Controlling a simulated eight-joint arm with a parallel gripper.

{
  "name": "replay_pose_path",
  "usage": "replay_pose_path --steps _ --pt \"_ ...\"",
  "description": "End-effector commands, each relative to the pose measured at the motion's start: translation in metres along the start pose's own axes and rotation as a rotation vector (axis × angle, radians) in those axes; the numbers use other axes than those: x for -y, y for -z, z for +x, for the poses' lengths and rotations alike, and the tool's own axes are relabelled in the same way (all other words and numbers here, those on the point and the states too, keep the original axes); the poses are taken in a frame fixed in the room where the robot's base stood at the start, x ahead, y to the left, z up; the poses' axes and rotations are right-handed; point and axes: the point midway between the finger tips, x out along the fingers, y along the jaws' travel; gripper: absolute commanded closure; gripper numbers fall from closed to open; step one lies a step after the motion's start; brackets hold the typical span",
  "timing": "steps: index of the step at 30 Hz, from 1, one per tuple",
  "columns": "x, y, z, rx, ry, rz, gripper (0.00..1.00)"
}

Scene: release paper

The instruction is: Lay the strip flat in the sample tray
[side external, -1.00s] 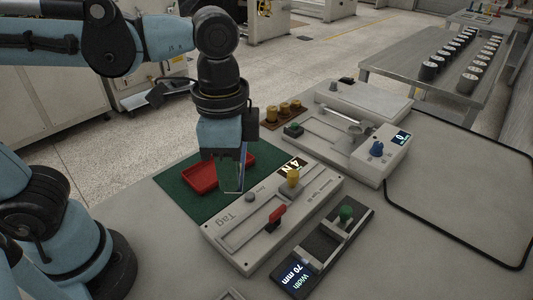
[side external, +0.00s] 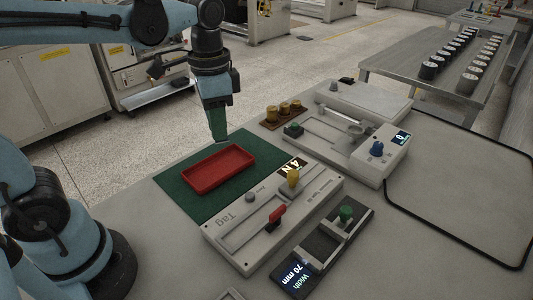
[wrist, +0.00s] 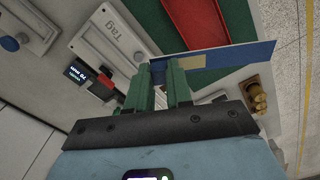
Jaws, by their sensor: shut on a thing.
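My gripper (side external: 219,138) is above the far edge of the red sample tray (side external: 219,167), apart from it. In the wrist view, my gripper's green fingers (wrist: 165,72) are shut on a thin strip (wrist: 245,55). The strip is blue with a tan patch and juts out sideways to the right of the fingers. The red tray (wrist: 200,22) shows just beyond the strip, which partly covers it. The tray looks empty in the side view. I cannot make out the strip in the side view.
The tray sits on a green mat (side external: 180,188). A grey device marked Tag (side external: 235,232) stands close to the mat's right side. A small brown rack with several brass weights (side external: 283,110) and a white device with a blue knob (side external: 377,148) are behind it. A dark width gauge (side external: 322,250) lies in front.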

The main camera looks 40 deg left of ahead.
Motion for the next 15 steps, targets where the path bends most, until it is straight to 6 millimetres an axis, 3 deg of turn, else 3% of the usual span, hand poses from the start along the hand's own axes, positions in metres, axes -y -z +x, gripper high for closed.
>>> replay_pose_path --steps 9,15 --pt "-0.036 -0.025 0.023 -0.001 0.000 0.668 1.00" --pt "-0.050 -0.036 0.034 -0.001 0.000 0.970 1.00"
